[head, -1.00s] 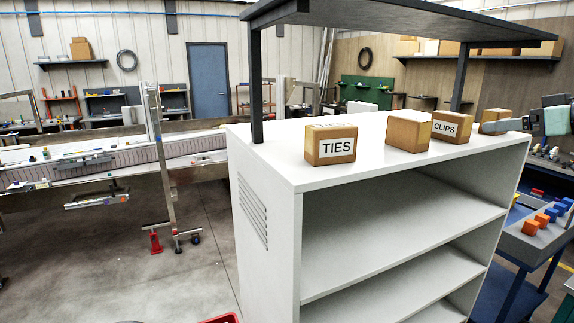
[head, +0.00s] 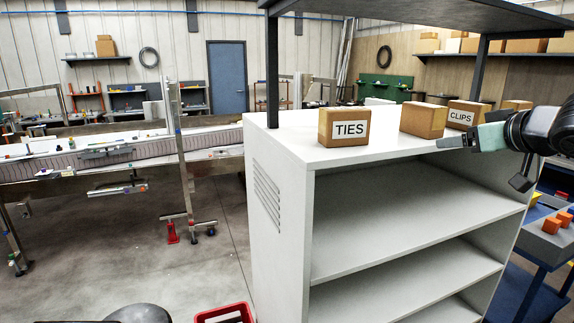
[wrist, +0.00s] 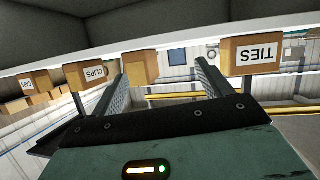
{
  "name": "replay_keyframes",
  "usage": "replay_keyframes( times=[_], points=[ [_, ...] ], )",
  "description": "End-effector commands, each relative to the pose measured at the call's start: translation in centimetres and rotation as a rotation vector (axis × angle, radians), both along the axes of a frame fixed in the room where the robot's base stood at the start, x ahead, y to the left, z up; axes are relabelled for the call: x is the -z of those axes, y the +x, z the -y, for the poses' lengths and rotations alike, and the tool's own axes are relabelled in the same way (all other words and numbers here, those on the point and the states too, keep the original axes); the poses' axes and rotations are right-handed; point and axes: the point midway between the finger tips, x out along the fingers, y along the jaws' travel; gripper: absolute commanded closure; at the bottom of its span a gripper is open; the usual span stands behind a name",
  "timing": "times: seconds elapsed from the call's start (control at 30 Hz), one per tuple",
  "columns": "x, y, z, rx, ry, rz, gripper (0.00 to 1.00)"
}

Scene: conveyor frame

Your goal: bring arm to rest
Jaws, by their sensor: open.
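My gripper (head: 440,143) reaches in from the right in the head view, beside the front edge of the white shelf unit (head: 283,205). It also shows in the wrist view (wrist: 163,78), with its two fingers spread and nothing held between them. A plain cardboard box (head: 424,120) stands on the unit's top, beyond the fingers in the wrist view (wrist: 140,67). The box labelled TIES (head: 343,127) stands to its left. The box labelled CLIPS (head: 466,114) stands to its right, partly hidden by my gripper in the head view.
A dark canopy (head: 400,14) on posts hangs over the unit's top. The open shelves (head: 400,218) below look empty. A conveyor (head: 120,158) runs at the left. A red crate (head: 224,314) stands on the floor in front. A blue bench (head: 540,245) is at the right.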

Motion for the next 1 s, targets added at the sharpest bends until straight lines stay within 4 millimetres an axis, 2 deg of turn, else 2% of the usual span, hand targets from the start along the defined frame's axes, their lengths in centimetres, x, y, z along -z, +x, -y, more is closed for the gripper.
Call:
replay_keyframes(
  times=[0.03, 0.13, 0.27, 0.37, 0.5, 0.6, 0.73, 0.8, 0.87, 1.0],
  points=[
    [2.2, -0.3, -2.3, 0.0, -0.009, -0.036, 0.22],
    [6.4, -1.7, -6.6, 0.009, -0.044, -0.14, 0.22],
    [12.5, -5.9, -12.5, -0.015, -0.109, -0.33, 0.22],
    [16.9, -10.4, -16.1, -0.06, -0.167, -0.491, 0.22],
    [22.0, -18.1, -20.1, -0.157, -0.258, -0.718, 0.22],
    [24.7, -23.6, -21.9, -0.238, -0.322, -0.866, 0.22],
    [26.7, -29.3, -23.0, -0.326, -0.384, -1.01, 0.22],
    [27.2, -31.2, -23.3, -0.358, -0.405, -1.061, 0.22],
    [27.4, -32.4, -23.4, -0.377, -0.415, -1.089, 0.22],
    [27.5, -33.0, -23.5, -0.388, -0.424, -1.107, 0.22]
  ],
)
